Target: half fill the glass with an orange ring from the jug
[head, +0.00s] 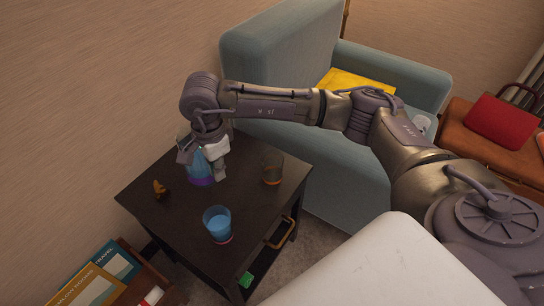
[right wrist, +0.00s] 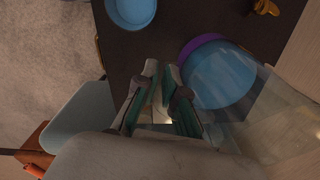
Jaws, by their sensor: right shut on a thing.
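The jug (head: 199,171) is clear with blue liquid and a purple base, at the back of the dark side table. My right gripper (head: 214,160) is shut on the jug, which looks upright; whether its base touches the table I cannot tell. In the right wrist view the jug (right wrist: 220,78) is beside the fingers (right wrist: 160,88), which hide the gripped part. The glass with an orange ring (head: 272,168) stands to the right of the jug and looks empty; the ring is near its base. My left gripper is not in view.
A second glass (head: 218,224) with blue liquid and a pinkish-red ring stands near the front of the table (head: 158,217). A small orange-brown object (head: 160,188) lies at left. A blue armchair (head: 270,60) stands behind the table, and books (head: 105,270) are at lower left.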

